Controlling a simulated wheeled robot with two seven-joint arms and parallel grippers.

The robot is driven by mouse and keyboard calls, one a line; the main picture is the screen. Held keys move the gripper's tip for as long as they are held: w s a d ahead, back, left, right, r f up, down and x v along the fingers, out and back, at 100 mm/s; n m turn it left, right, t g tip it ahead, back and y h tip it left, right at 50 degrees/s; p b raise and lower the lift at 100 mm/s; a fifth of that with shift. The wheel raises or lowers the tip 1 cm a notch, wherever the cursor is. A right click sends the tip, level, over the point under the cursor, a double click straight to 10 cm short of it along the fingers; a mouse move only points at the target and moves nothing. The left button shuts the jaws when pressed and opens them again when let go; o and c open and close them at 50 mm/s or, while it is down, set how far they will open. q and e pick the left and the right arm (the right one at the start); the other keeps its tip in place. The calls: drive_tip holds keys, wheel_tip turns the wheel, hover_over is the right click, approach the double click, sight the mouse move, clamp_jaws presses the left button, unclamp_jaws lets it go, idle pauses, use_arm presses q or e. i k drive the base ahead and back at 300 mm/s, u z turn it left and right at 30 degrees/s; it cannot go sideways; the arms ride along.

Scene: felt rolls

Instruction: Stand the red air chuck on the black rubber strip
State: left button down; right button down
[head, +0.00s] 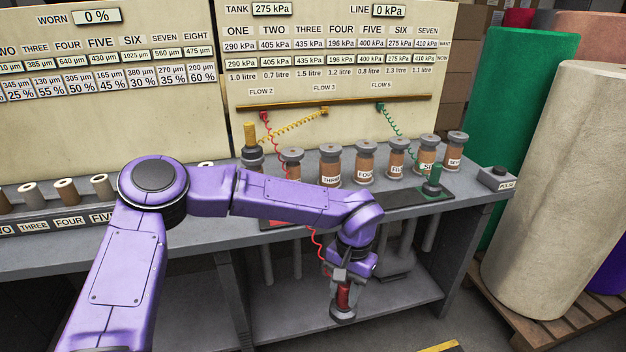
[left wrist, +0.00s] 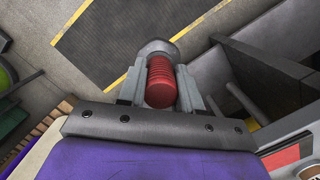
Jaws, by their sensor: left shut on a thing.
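The red air chuck (head: 344,296) is in my left gripper (head: 346,278), out in front of the bench and below its top. In the left wrist view, the ribbed red chuck (left wrist: 161,84) lies between the two fingers (left wrist: 160,88), with its wide grey end beyond them. The gripper is shut on it. The black rubber strip (head: 404,199) lies along the bench's front edge, partly hidden by my left arm. A red patch (head: 284,225) shows near its left end. My right gripper is not in view.
A green chuck (head: 432,183) stands on the strip's right part, and a yellow chuck (head: 250,138) stands farther left. A red coiled hose (head: 315,243) hangs by my arm. Large felt rolls (head: 553,190) stand at right.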

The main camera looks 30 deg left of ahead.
sight(252, 150)
drive_tip(key=z, duration=0.55)
drive_tip(key=i, duration=0.95)
drive_tip(key=u, duration=0.95)
